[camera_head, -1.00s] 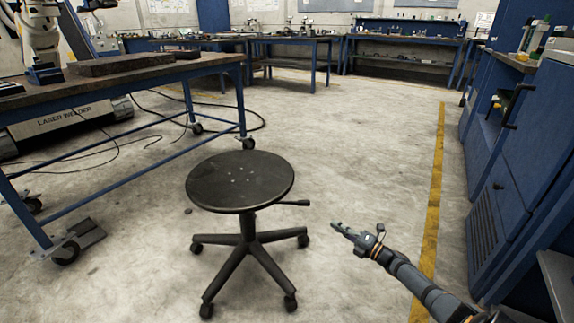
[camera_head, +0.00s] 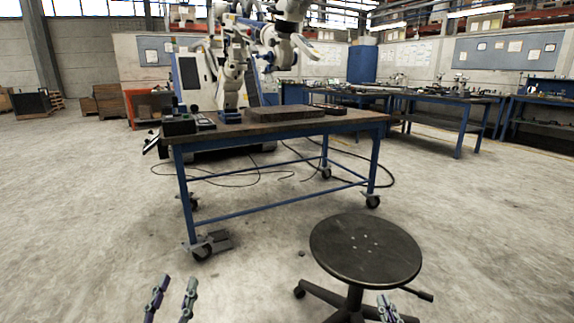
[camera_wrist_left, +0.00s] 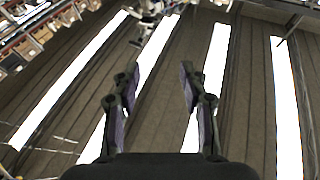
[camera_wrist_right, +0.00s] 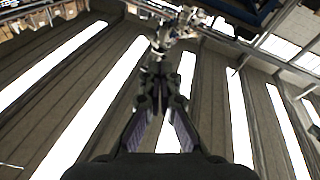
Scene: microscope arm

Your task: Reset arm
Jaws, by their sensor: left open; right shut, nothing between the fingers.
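A small white robot arm (camera_head: 233,68) on a dark blue base stands on the blue-framed table (camera_head: 290,128) at the centre left of the head view. My left gripper (camera_head: 174,284) is at the bottom edge of the head view, well in front of the table, with its fingers apart and empty. In the left wrist view its two fingers (camera_wrist_left: 160,72) are spread, pointing up at the ceiling. My right gripper (camera_head: 384,300) is at the bottom, beside the stool. In the right wrist view its fingertips (camera_wrist_right: 158,72) are together with nothing between them.
A black round stool (camera_head: 366,250) stands in front of the table's right end. A flat dark slab (camera_head: 285,113) and a black box (camera_head: 178,125) lie on the tabletop. Cables run over the floor under the table.

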